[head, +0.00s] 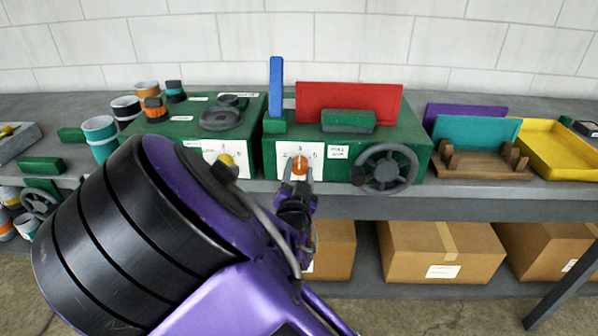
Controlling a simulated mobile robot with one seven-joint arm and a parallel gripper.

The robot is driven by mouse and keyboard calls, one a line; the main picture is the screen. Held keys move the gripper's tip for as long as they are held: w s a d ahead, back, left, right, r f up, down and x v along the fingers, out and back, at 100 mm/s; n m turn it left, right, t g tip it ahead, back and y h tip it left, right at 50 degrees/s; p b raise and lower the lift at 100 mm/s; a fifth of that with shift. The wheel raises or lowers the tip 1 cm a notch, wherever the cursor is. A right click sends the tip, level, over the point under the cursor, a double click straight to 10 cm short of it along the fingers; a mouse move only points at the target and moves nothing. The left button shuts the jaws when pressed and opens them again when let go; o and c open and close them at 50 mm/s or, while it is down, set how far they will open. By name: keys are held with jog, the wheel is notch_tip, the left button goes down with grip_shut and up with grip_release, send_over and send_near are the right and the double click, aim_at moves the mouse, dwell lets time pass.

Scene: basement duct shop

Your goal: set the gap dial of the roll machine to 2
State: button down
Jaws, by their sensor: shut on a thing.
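The roll machine (347,143) is a green box on the bench, with a small label on its front that is too small to read surely. Its gap dial is an orange knob (299,162) on a white number plate (283,164), on the front left of the box. Small figures show around the knob, but I cannot tell which one it points to. My gripper (299,174) is shut on the orange knob from the front. The fingers and wrist hide the lower part of the plate.
A grey handwheel (386,169) sits close right of the dial. A wooden rack (480,171) and yellow tray (562,150) stand right. Cardboard boxes (440,252) sit below.

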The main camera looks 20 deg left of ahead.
jog(key=n+p, duration=0.1)
jog(key=n, duration=0.4)
jog(key=shift+n, duration=0.4)
jog(key=n+p, duration=0.1)
jog(key=n, duration=0.5)
jog(key=shift+p, duration=0.35)
jog(key=shift+f, duration=0.1)
jog(key=shift+c, duration=1.7)
grip_release()
jog(key=shift+s, duration=0.1)
